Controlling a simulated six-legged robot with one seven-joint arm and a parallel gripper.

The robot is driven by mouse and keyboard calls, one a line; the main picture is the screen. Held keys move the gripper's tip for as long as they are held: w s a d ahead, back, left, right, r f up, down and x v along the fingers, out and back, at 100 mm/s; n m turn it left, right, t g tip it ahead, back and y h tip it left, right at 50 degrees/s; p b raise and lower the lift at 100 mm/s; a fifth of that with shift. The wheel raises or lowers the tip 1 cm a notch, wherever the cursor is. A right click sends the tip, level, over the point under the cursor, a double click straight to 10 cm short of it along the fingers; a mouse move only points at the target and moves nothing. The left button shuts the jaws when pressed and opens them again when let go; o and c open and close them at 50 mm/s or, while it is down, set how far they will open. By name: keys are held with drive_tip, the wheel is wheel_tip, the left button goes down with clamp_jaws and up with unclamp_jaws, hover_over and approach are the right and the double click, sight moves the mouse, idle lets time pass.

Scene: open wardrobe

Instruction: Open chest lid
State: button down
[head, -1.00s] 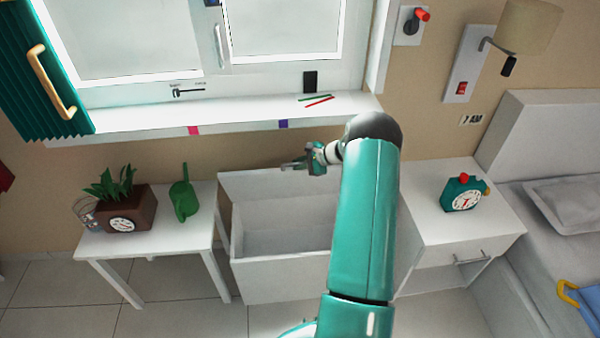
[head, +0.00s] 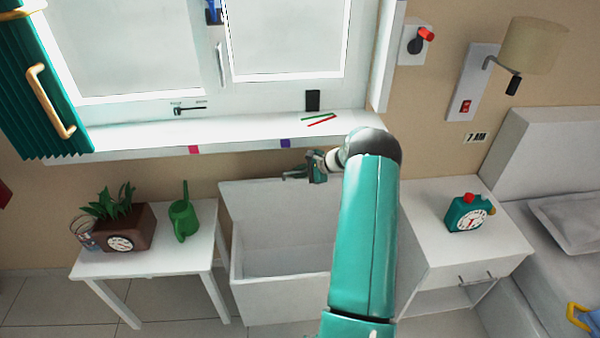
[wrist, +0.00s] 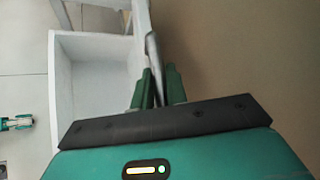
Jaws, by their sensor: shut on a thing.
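The white chest (head: 285,300) stands against the wall between two white tables, and I look down into its open inside. Its lid (head: 270,205) is raised and stands up at the back, near the wall below the sill. My gripper (head: 297,176) is at the lid's upper edge in the head view. In the wrist view, my gripper's green fingers (wrist: 160,88) are closed around a thin grey bar, which looks like the lid handle (wrist: 152,55), along the white lid edge. The exact contact is partly hidden between the fingers. My arm covers the chest's right side in the head view.
The window sill (head: 240,135) juts out just above the lid. The bed is at the far right.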

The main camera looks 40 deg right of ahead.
drive_tip(key=c, duration=1.4)
unclamp_jaws()
drive_tip(key=v, duration=1.4)
drive_tip(key=shift+w+a, duration=0.1)
drive_tip(key=w+a+r+n+g, duration=0.3)
drive_tip(key=a+r+n, duration=0.2)
drive_tip(key=a+r, duration=0.7)
drive_tip(key=s+a+r+n+g+h, duration=0.1)
drive_tip(key=s+a+r+n, duration=0.15)
drive_tip(key=a, duration=0.45)
drive_tip(key=s+a+r+n+g, duration=0.1)
drive_tip(key=s+a+r+n, duration=0.15)
drive_tip(key=a, duration=0.55)
drive_tip(key=s+a+r+n+g+h, duration=0.1)
drive_tip(key=s+a+r+n, duration=0.2)
drive_tip(key=a, duration=0.4)
drive_tip(key=s+a+r+n+t+h, duration=0.1)
drive_tip(key=s+a+n, duration=0.3)
drive_tip(key=s+a, duration=0.2)
drive_tip(key=s+a+r+n+h, duration=0.1)
drive_tip(key=s+a+n, duration=0.4)
drive_tip(key=s, duration=0.6)
drive_tip(key=shift+s+a+r+t+h, duration=0.2)
drive_tip(key=shift+a+r+t+h, duration=0.3)
drive_tip(key=shift+a, duration=0.35)
